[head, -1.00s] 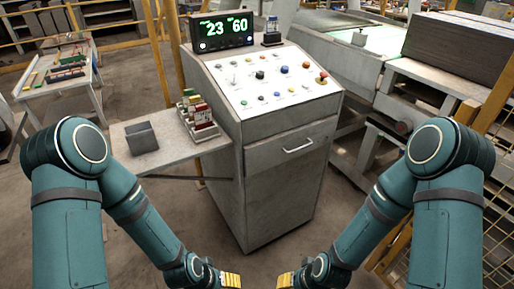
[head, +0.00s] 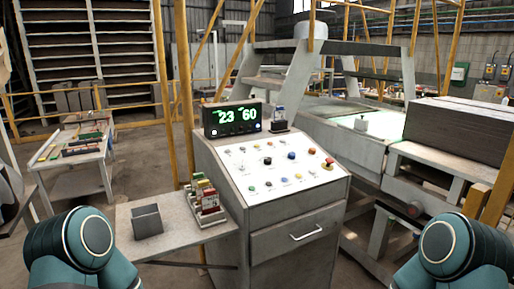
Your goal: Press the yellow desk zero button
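The control desk (head: 228,211) stands in the middle of the head view, with a sloping white panel carrying several small coloured buttons and knobs. A blue knob (head: 291,155) and a red mushroom button (head: 328,163) are on the same panel. Neither of my grippers is in view. Only upper parts of my two arms show at the bottom left and bottom right corners, apart from the desk.
A lit display (head: 233,118) reading 23 and 60 stands on the desk's back edge. A side shelf (head: 180,245) at left holds a dark grey block (head: 147,221) and a rack of coloured pieces (head: 207,204). A machine with a dark stack (head: 455,131) is at right.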

